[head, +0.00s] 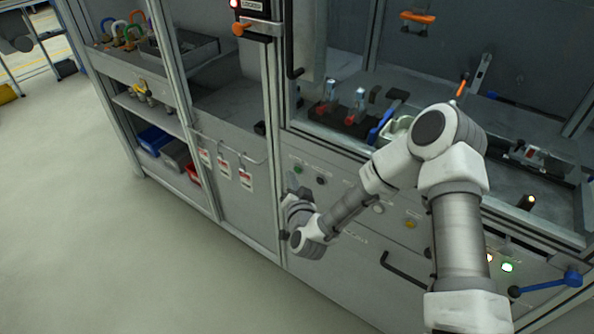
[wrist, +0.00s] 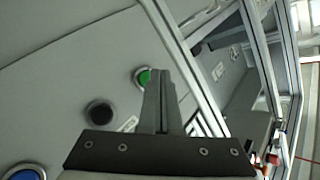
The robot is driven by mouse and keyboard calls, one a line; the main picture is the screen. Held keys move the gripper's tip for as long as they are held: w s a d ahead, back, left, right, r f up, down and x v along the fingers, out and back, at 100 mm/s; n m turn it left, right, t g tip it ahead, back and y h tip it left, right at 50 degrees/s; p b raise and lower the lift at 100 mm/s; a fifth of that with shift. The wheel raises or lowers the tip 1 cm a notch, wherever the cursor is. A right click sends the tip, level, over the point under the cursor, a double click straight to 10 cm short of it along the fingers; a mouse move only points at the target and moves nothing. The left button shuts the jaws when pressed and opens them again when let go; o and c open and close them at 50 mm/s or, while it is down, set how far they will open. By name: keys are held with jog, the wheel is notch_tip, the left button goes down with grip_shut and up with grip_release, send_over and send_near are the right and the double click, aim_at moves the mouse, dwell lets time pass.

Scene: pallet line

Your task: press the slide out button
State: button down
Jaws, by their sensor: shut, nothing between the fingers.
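My gripper (head: 292,182) is shut and empty, close to the grey front panel of the machine. In the wrist view its closed fingers (wrist: 161,72) point at the panel, with the tips beside a green button (wrist: 143,77) and partly overlapping its edge. The green button also shows in the head view (head: 298,169). To its right there is a black button (head: 321,180), which shows lower left in the wrist view (wrist: 100,112). A blue button (wrist: 25,172) is at the wrist view's lower left corner. The labels are too small to read, so I cannot tell which button is slide out. Contact cannot be told.
A white button (head: 378,208) and a yellow button (head: 410,223) are further right on the panel. Red-and-white tags (head: 225,168) hang to the left. A black handle (head: 403,271) and a blue lever (head: 545,284) stick out lower right. The floor at left is clear.

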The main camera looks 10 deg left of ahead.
jog(key=shift+w+d, duration=0.15)
jog(key=shift+w, duration=0.15)
jog(key=shift+w+d+b, duration=0.2)
jog(key=shift+w+b, duration=0.15)
jog(key=shift+w, duration=0.1)
dwell(0.6)
dwell(0.3)
jog(key=shift+s+a, duration=0.3)
jog(key=shift+s, duration=0.5)
jog(key=s, duration=0.1)
jog(key=s+a, duration=0.1)
jog(key=s, duration=0.1)
jog(key=s+a+b, duration=0.1)
jog(key=shift+s, duration=0.35)
jog(key=shift+r, duration=0.1)
dwell(0.4)
